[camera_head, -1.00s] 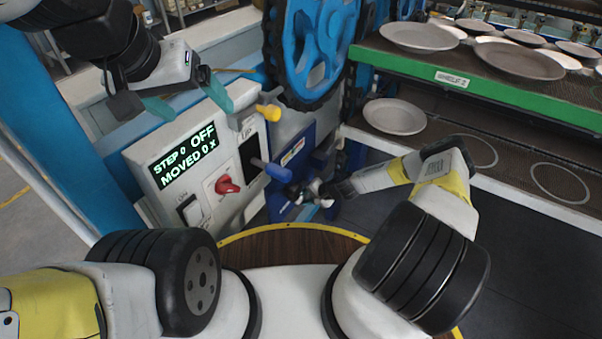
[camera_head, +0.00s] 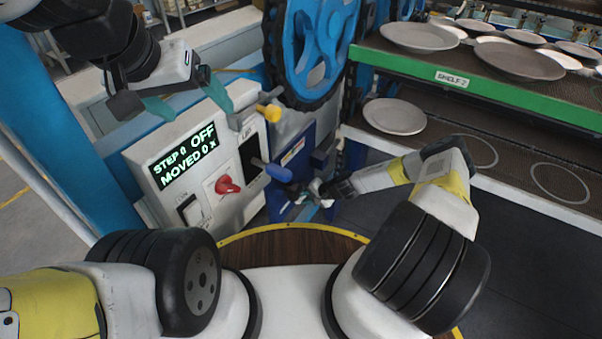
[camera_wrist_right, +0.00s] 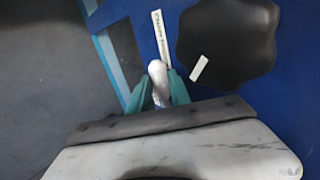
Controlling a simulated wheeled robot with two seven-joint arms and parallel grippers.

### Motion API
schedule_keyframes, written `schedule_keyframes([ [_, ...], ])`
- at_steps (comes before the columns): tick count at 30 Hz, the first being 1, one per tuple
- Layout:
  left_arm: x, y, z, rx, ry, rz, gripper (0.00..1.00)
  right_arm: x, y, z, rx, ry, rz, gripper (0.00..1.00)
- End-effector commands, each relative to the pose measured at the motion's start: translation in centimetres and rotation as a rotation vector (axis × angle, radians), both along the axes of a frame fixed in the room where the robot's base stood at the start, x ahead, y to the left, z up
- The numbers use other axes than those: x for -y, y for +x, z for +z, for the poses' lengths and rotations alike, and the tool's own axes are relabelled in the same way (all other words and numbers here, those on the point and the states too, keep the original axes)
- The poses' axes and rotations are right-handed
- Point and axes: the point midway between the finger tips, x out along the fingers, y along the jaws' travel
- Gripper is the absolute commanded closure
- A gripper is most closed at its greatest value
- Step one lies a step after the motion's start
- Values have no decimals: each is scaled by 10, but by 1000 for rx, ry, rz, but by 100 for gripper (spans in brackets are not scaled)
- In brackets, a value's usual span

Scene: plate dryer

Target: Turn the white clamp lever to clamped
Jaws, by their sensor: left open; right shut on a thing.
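The white clamp lever (camera_wrist_right: 158,75) shows in the right wrist view, between the teal fingers of my right gripper (camera_wrist_right: 160,92). The gripper is shut on it. In the head view my right gripper (camera_head: 313,193) is at the blue front of the machine, low and right of the control panel; the lever is small and partly hidden there. A white label strip (camera_wrist_right: 161,38) lies on the blue face just beyond the lever. My left gripper (camera_head: 188,102) is open and empty, its fingers wide apart above the control panel.
A dark lobed knob (camera_wrist_right: 228,42) with a white mark stands close to the right of the lever. The control panel (camera_head: 165,205) carries a red knob (camera_head: 227,185) and a display reading OFF. Shelves with plates (camera_head: 394,116) stand at right.

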Motion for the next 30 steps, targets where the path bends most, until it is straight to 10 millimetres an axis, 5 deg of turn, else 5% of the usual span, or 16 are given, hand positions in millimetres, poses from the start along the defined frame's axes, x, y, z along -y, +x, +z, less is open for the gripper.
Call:
schedule_keyframes([
  [30,0,0,0,0,0,0,14,3,2,8,-85,61,1,100],
])
